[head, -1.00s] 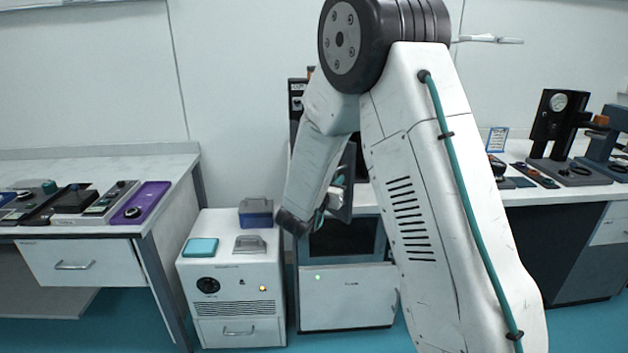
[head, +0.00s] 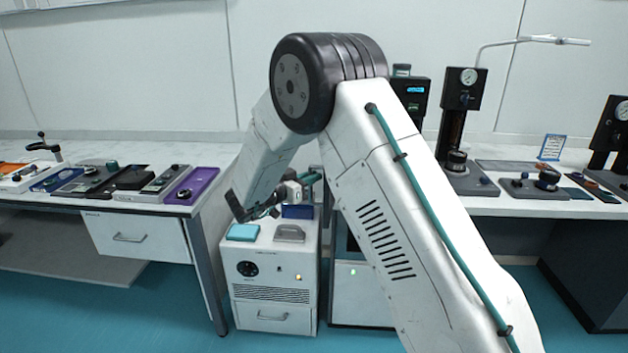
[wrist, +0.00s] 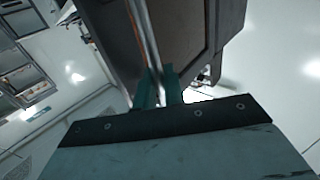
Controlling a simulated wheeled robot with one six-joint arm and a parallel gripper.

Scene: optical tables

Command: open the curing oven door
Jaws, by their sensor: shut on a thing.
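The curing oven (head: 362,298) stands mostly behind my arm in the head view. Its pale lower front with a green light shows, and a strip of dark opening is above. In the wrist view my gripper's teal fingers (wrist: 160,82) are shut on the oven door's long metal bar handle (wrist: 143,35). The door (wrist: 185,35) shows as a dark-framed panel with a brownish face beside the bar. In the head view my gripper (head: 308,180) is left of the oven front, over the neighbouring white cabinet. The door looks swung out to the left; its exact angle is hidden.
The white cabinet (head: 272,290) left of the oven carries a teal pad (head: 243,232), a grey holder (head: 289,234) and a blue box (head: 297,211). A bench with a purple tray (head: 192,186) is farther left. Instruments stand on the right bench. Blue floor lies open in front.

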